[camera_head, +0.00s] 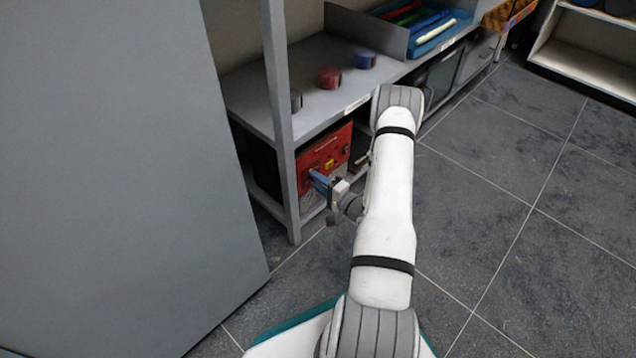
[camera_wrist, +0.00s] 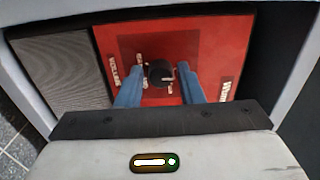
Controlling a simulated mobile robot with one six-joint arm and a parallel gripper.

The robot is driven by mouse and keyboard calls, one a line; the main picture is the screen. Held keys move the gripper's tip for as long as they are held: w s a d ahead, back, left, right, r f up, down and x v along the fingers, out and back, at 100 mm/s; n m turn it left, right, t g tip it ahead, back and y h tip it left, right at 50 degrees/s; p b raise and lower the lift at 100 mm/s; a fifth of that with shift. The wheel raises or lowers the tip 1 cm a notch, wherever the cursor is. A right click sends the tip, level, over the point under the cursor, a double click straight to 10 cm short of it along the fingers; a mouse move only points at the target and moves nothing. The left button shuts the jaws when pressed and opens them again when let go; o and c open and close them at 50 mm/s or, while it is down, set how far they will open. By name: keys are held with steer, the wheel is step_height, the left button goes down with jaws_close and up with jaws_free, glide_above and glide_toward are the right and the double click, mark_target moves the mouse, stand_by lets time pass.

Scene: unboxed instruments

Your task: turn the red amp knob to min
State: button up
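The red amp (camera_head: 325,150) sits on the lower shelf, its red front facing my arm. In the wrist view its red panel (camera_wrist: 205,40) fills the upper middle, with a dark speaker grille (camera_wrist: 65,70) to the left. A round black knob (camera_wrist: 160,73) stands out from the panel, with small pale labels around it. My gripper (camera_wrist: 161,70) is open, one blue finger on each side of the knob. Gaps show between the knob and both fingers. In the head view my gripper (camera_head: 318,180) is in front of the amp, and the knob cannot be made out there.
The grey shelf unit (camera_head: 250,98) has an upright post (camera_head: 280,130) just left of the amp. A dark, a red (camera_head: 330,78) and a blue cylinder (camera_head: 365,58) stand on its upper board. A large grey panel (camera_head: 110,180) fills the left. Tiled floor (camera_head: 540,190) is clear on the right.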

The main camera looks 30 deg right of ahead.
steer(key=shift+o, duration=1.1)
steer(key=shift+d, duration=0.1)
steer(key=p+v, duration=0.2)
steer(key=v, duration=0.5)
steer(key=shift+s+p, duration=0.35)
steer(key=shift+s, duration=0.05)
steer(key=shift+d, duration=0.1)
